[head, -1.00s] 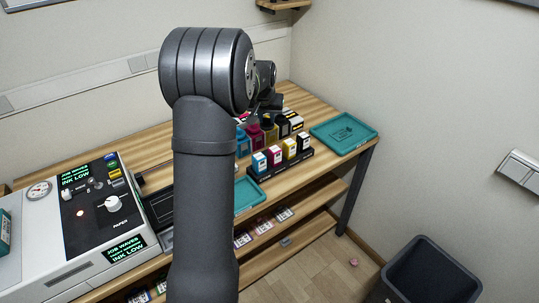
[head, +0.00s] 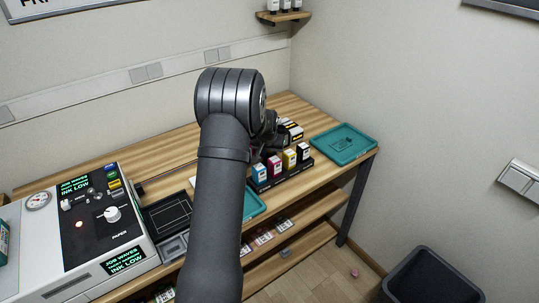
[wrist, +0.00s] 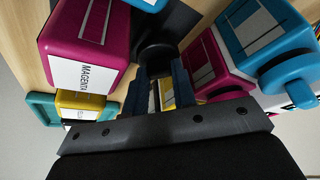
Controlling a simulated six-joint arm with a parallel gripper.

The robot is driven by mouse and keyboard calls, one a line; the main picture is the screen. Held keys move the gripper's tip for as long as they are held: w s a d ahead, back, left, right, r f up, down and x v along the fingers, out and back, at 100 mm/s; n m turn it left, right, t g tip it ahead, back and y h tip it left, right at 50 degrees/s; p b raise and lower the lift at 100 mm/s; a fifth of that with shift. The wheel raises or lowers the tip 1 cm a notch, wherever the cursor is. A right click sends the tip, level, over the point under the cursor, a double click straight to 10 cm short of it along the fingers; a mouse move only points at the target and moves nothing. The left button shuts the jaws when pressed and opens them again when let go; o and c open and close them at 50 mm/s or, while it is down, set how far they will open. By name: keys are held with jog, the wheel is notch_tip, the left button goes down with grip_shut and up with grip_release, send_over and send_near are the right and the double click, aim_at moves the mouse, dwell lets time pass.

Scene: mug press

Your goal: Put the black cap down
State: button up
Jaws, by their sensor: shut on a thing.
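My gripper (wrist: 160,78) has its two dark blue fingers shut on the black cap (wrist: 155,50), a round dark thing at the fingertips in the wrist view. A larger black shape lies just beyond the cap; I cannot tell whether the two touch. In the head view my arm hides the cap and most of my gripper, which is over the table beside the ink cartridges.
Magenta (wrist: 85,45) and cyan (wrist: 255,35) ink containers crowd both sides of my gripper. A rack of ink boxes (head: 283,167) stands at the table's front. A teal tray (head: 325,147) lies at right; another (head: 254,205) lies nearer. A printer (head: 80,240) stands at left.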

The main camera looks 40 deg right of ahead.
jog(key=shift+f, duration=0.45)
jog(key=shift+f, duration=0.15)
jog(key=shift+f, duration=0.35)
jog(key=shift+f, duration=0.1)
jog(key=o, duration=0.9)
jog(key=shift+s, duration=0.1)
jog(key=shift+o, duration=0.3)
jog(key=shift+a+f, duration=0.1)
jog(key=shift+f, duration=0.05)
